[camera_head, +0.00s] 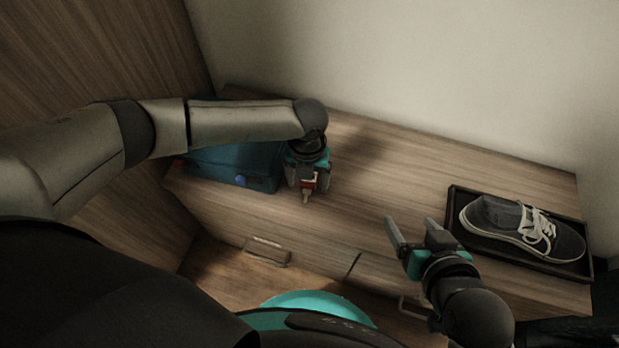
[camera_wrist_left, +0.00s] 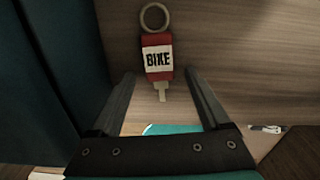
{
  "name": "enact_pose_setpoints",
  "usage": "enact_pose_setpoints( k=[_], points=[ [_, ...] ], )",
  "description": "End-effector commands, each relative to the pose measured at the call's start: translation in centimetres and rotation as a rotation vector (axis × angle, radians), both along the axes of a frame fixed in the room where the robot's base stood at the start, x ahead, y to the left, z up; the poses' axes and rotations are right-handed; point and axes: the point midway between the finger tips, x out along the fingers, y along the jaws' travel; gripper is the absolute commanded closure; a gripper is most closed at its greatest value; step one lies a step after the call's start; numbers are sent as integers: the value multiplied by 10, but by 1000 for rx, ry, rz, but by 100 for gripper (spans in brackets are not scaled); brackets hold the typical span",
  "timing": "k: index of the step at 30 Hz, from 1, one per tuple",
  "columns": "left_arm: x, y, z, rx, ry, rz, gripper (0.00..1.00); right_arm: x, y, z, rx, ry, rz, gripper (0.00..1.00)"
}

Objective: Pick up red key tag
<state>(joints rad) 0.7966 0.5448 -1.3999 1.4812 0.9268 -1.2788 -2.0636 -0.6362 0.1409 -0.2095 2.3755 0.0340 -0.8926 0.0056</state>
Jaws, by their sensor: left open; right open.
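The red key tag (camera_wrist_left: 157,55) lies on the wooden cabinet top, with a white "BIKE" label, a metal ring at its upper end and a key at its lower end in the left wrist view. My left gripper (camera_wrist_left: 160,75) is open, with one finger on each side of the tag's lower part and key. In the head view the left gripper (camera_head: 307,186) points down over the tag (camera_head: 309,183), which it partly hides. I cannot tell whether the fingers touch it. My right gripper (camera_head: 412,222) is open and empty, above the cabinet's front part.
A blue box (camera_head: 232,166) stands just left of my left gripper, partly hidden by my arm. A black tray (camera_head: 455,215) with a dark shoe (camera_head: 515,228) sits at the right. The wall (camera_head: 420,60) rises behind. The middle of the cabinet top (camera_head: 370,190) is clear.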

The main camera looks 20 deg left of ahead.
Motion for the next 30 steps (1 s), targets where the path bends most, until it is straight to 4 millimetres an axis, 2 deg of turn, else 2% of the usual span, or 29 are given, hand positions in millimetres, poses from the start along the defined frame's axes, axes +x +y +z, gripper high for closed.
enact_pose_setpoints(
  k=[4,25,30],
  points=[
    [0,0,0,0,0,0,21,0,0,0,0,1,0,21],
    [0,0,0,0,0,0,100,0,0,0,0,2,0,21],
    [0,0,0,0,0,0,100,0,0,0,0,2,0,21]
  ],
)
